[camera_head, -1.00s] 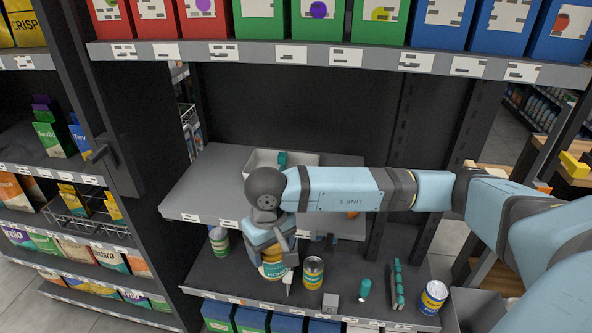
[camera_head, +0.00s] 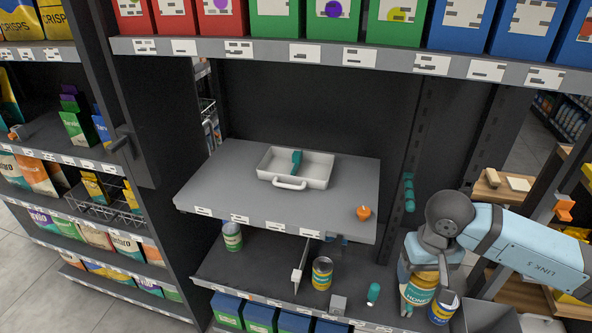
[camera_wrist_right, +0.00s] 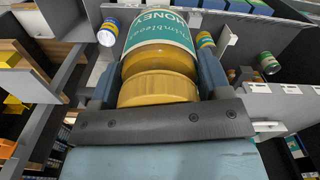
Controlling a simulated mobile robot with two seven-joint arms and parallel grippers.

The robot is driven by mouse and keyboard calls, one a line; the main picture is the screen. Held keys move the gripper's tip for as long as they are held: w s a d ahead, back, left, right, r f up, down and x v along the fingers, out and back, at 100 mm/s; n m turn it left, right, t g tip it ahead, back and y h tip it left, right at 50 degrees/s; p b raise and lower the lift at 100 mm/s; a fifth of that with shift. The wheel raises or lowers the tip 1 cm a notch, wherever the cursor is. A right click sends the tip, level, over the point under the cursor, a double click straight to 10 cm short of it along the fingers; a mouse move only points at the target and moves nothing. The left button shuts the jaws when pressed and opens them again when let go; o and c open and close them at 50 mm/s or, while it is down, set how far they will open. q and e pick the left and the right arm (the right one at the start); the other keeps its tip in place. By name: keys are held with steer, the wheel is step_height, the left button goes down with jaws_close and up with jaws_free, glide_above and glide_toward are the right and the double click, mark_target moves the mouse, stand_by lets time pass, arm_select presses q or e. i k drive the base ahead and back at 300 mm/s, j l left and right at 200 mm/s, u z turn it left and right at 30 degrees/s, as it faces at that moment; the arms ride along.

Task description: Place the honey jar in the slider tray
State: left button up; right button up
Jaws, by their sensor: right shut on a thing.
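The honey jar (camera_head: 419,289), with a yellow lid and teal label, is in my right gripper (camera_head: 422,265) at the right end of the lower shelf. In the right wrist view the jar (camera_wrist_right: 160,40) sits between the two fingers of the gripper (camera_wrist_right: 160,78), its lid toward the palm. I cannot tell whether its base touches anything. The white tray (camera_head: 318,179) with a front handle is on the grey upper shelf, up and left of the gripper. A teal item (camera_head: 296,161) lies in it. My left gripper is not in view.
Below are a yellow-labelled can (camera_head: 322,273), a green can (camera_head: 232,237), a teal bottle (camera_head: 373,293) and a thin upright divider (camera_head: 300,265). Another can (camera_head: 441,308) is beside the jar. A black upright stands at right.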

mark_target(280, 168)
steer(key=i+j, duration=0.1)
steer(key=j, duration=0.25)
steer(key=i+j, duration=0.1)
steer(key=j, duration=0.25)
steer(key=i+j, duration=0.1)
steer(key=j, duration=0.25)
steer(key=i+j, duration=0.15)
steer(key=j, duration=0.2)
steer(key=i+j, duration=0.1)
steer(key=j, duration=0.25)
